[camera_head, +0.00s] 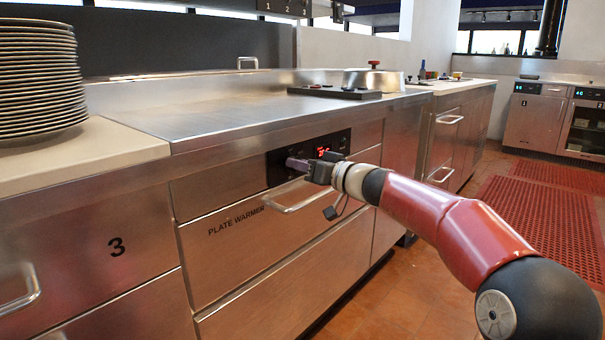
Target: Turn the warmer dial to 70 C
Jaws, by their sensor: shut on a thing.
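The plate warmer (225,262) is a steel drawer unit under the counter, labelled "PLATE WARMER". Its black control panel (275,167) sits above the drawer and has a red lit display (322,151), too small to read. My gripper (297,165) reaches the panel from the right, just left of and below the display. It is shut on the warmer dial, which is mostly hidden by the fingers. The dial's pointer and marks cannot be made out.
The drawer's bar handle (297,203) sticks out just below my gripper. A stack of plates (40,80) stands on the left counter. A lidded pot (373,79) stands on the back of the worktop. The tiled floor (380,300) in front of the drawers is open.

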